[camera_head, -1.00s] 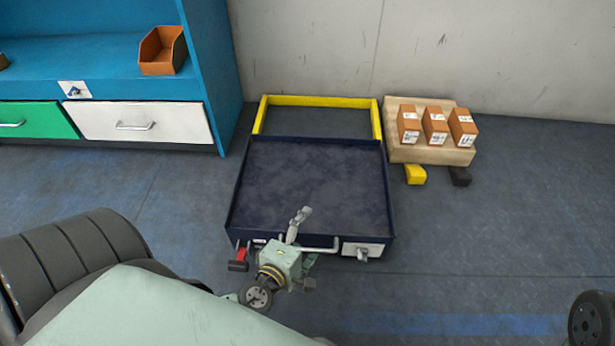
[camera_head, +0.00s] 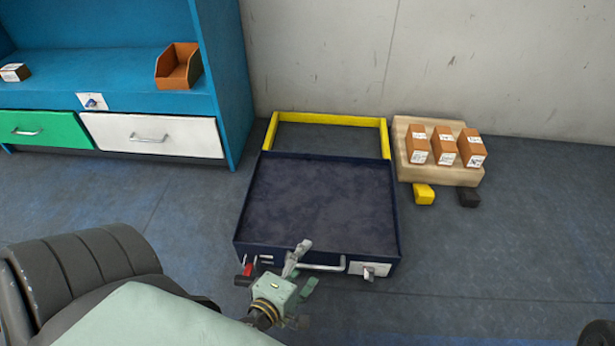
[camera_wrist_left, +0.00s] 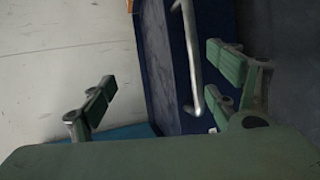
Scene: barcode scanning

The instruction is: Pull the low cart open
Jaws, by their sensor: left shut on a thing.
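The low cart (camera_head: 320,205) is a dark blue, shallow open tray on the floor in the head view. It sits partly out from a yellow frame (camera_head: 330,119) behind it. A silver bar handle (camera_head: 325,267) runs along its front face. My left gripper (camera_head: 295,262) is at the left part of this handle and shut on it. In the left wrist view the handle (camera_wrist_left: 187,55) shows between the two finger pads, with the blue cart side behind. The exact contact is hard to see. My right gripper is out of view.
A wooden pallet (camera_head: 405,160) with three orange-brown boxes (camera_head: 444,146) stands right of the cart. A blue workbench (camera_head: 225,75) with green (camera_head: 45,129) and white (camera_head: 155,136) drawers stands at left.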

